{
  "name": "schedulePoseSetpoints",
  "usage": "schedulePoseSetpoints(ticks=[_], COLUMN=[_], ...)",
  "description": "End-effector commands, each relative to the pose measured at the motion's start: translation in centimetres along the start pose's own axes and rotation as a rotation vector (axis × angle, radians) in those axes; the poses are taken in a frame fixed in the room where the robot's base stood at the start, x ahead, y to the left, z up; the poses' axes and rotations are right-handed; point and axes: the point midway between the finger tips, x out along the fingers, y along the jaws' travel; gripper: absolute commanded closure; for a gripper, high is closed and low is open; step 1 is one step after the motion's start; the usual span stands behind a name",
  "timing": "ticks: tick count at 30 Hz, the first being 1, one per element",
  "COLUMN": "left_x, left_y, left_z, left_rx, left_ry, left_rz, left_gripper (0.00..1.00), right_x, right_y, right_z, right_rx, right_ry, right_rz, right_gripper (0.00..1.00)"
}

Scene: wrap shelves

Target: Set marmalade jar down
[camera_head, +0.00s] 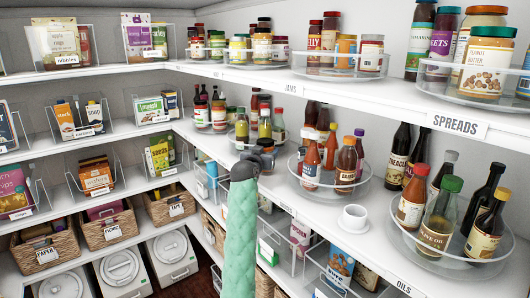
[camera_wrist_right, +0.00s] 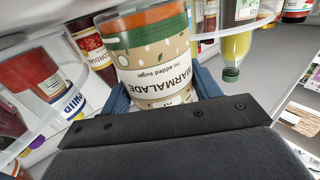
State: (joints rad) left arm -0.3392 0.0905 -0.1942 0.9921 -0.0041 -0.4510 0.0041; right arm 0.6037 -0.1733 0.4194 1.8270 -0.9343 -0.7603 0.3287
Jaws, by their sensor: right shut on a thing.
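The marmalade jar (camera_wrist_right: 150,58) fills the top middle of the right wrist view, its cream label upside down in the picture, with a green band and an orange part above. My right gripper (camera_wrist_right: 162,82) is shut on it, one blue finger on each side. In the head view my right gripper (camera_head: 258,150) is at the middle shelf, near the corner, at the end of my mint-green arm. I cannot make out the jar there; the gripper seems to hide it. The jar's far end is cut off in the wrist view, so I cannot tell whether it touches the shelf. My left gripper is not in view.
Bottles stand on a clear turntable (camera_head: 327,188) right of my gripper and on another (camera_head: 434,247) farther right. A white cup (camera_head: 354,218) stands between them.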

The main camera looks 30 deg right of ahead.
Motion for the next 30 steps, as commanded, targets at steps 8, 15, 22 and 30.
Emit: schedulePoseSetpoints(ticks=[8, 15, 22, 30], left_x=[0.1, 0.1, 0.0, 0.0], left_y=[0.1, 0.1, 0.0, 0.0], left_z=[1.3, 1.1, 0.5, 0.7], left_rx=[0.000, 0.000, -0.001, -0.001], left_ry=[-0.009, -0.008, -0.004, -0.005], left_rz=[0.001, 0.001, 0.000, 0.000], left_gripper=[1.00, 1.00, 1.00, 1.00], right_x=[0.0, 0.0, 0.0, 0.0], right_y=[0.1, 0.1, 0.1, 0.1], right_z=[0.9, 1.1, 1.2, 1.1], right_rx=[0.001, 0.001, 0.000, 0.000], right_ry=[0.004, 0.004, 0.002, 0.002], right_rz=[0.000, 0.000, 0.000, 0.000], right_gripper=[0.79, 0.79, 0.16, 0.16])
